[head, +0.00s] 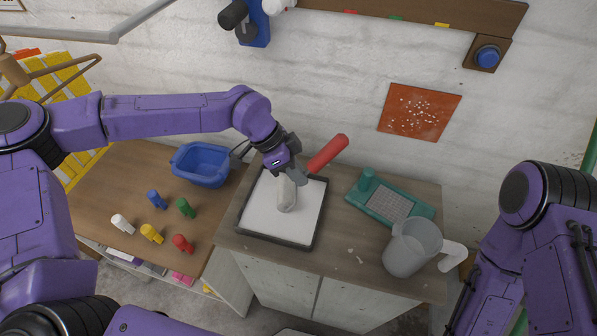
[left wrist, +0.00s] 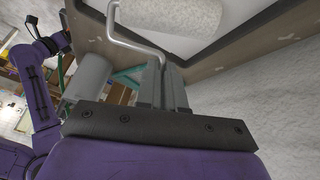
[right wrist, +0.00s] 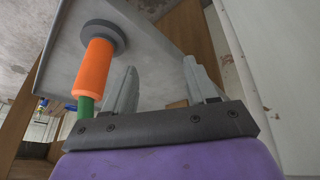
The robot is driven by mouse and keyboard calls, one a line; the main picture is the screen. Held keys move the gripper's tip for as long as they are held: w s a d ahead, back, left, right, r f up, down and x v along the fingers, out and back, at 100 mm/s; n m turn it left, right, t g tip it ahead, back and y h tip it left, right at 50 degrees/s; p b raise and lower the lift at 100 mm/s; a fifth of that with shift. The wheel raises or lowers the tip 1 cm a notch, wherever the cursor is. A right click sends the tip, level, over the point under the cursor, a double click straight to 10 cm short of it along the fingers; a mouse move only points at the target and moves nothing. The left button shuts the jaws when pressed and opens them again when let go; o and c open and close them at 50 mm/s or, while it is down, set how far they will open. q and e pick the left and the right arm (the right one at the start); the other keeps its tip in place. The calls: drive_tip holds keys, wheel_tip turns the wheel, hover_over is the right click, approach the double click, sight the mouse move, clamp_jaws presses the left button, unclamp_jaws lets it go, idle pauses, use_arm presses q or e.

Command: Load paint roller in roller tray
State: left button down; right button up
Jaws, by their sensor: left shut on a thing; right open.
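The paint roller has a red handle (head: 327,153) and a pale, speckled roller sleeve (head: 286,196). My left gripper (head: 298,176) is shut on the roller between handle and sleeve, above the back part of the roller tray (head: 274,240). The tray has a dark rim and a white inside. The sleeve hangs over the white area; I cannot tell whether it touches. In the left wrist view, the sleeve (left wrist: 172,14) and its bent wire show ahead of the left fingers (left wrist: 162,85). My right gripper (right wrist: 160,88) is open and empty in the right wrist view, outside the head view.
A blue tub (head: 203,164) and several coloured pegs stand left of the tray. In the right wrist view, an orange handle (right wrist: 95,70) is close beside the right fingers, against a grey panel.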

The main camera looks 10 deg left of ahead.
use_arm(q)
drive_tip(key=shift+f+b, duration=0.6)
drive_tip(key=shift+f, duration=0.3)
idle(0.9)
drive_tip(key=shift+f, duration=0.1)
idle(0.9)
wheel_tip(320, 180, up, 7)
drive_tip(key=p, duration=0.6)
idle(0.4)
idle(0.3)
